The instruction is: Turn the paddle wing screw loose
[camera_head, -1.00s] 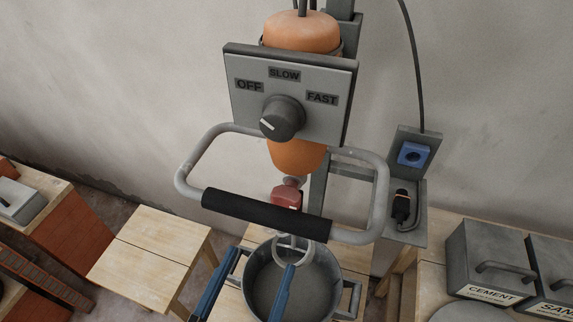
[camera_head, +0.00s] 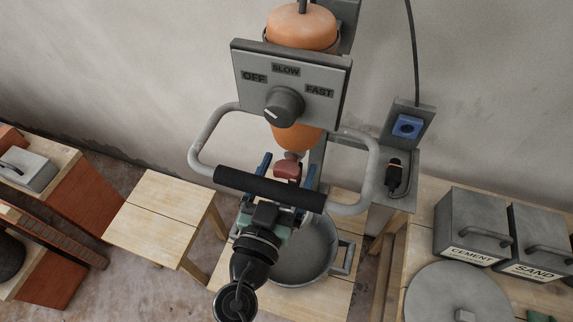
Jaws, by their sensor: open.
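The red wing screw (camera_head: 287,168) sits on the mixer's shaft, below the orange motor housing (camera_head: 296,137) and behind the black-gripped handle (camera_head: 268,187). My gripper (camera_head: 290,163) is open. One blue finger is left of the wing screw and the other is right of it, with gaps visible on both sides in this view. I cannot tell whether the fingers are level with it in depth. The handle partly hides my fingers, and my gripper hides the paddle below. The mixer's knob (camera_head: 284,107) has its white mark pointing left, towards OFF.
A grey bucket (camera_head: 332,259) stands on a wooden stand below the mixer. The black plug (camera_head: 394,172) hangs apart from the blue socket (camera_head: 407,126). CEMENT (camera_head: 468,226) and SAND (camera_head: 538,239) boxes stand on the right bench. A small wooden table (camera_head: 160,217) stands left.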

